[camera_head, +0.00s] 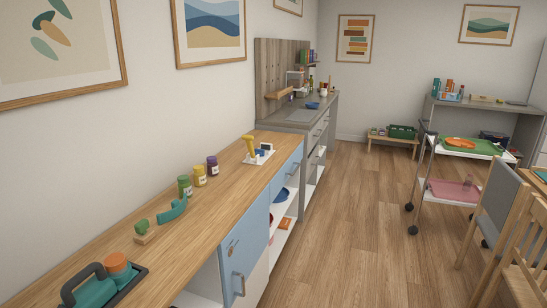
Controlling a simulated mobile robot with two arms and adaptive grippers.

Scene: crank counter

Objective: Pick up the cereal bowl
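Two blue dish-like things show, and I cannot tell which of them is the cereal bowl. One small blue bowl (312,105) sits on the far grey counter (284,117). A larger blue bowl or plate (281,195) lies on a shelf in the open compartment under the wooden counter, partly hidden by the cabinet. Neither gripper is in view, and nothing is seen held.
The wooden counter (128,224) runs along the left wall, with several jars, a white tray (259,155) and a teal item (92,290) on it. A blue cabinet door (246,247) is below. A trolley (452,190) and chairs stand right. The floor between is clear.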

